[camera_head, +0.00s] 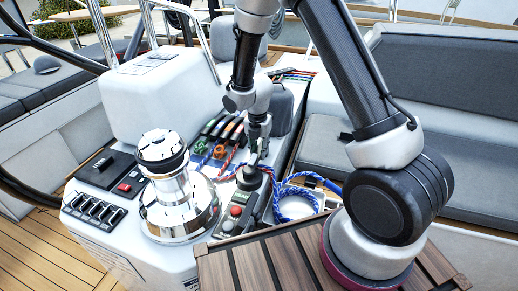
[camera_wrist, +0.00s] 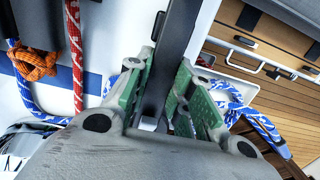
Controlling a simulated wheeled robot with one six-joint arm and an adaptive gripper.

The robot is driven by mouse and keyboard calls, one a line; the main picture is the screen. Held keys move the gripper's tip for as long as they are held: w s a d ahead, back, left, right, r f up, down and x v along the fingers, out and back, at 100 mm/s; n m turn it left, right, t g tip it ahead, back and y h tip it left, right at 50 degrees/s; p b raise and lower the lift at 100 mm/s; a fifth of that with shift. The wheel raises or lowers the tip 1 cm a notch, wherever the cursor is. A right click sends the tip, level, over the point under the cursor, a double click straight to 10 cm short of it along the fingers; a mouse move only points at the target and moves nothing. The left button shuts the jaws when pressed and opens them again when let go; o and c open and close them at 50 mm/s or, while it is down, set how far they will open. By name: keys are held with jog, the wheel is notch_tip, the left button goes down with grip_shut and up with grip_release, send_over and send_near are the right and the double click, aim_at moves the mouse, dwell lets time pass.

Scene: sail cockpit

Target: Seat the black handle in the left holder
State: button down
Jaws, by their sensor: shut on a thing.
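My gripper (camera_wrist: 166,78) is shut on the black handle (camera_wrist: 176,38), a long dark bar between the green finger pads in the wrist view. The bar extends up past the fingertips to the top edge of that view. In the head view my gripper (camera_head: 260,150) is low over the console, beside the cleats. Much of the handle is hidden or too small to make out there. I cannot clearly pick out the left holder in either view, nor tell whether the handle touches it.
A chrome winch (camera_head: 178,195) stands left of my gripper on the white console. Blue-and-white rope (camera_head: 283,187) lies to the right. Rope clutches (camera_head: 222,128) are behind. Wooden slats (camera_head: 255,265) lie in front.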

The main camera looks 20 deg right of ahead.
jog(key=shift+f, duration=0.15)
jog(key=c, duration=1.2)
grip_release()
jog(key=shift+o, duration=0.5)
jog(key=o, duration=0.4)
jog(key=shift+r, duration=4.5)
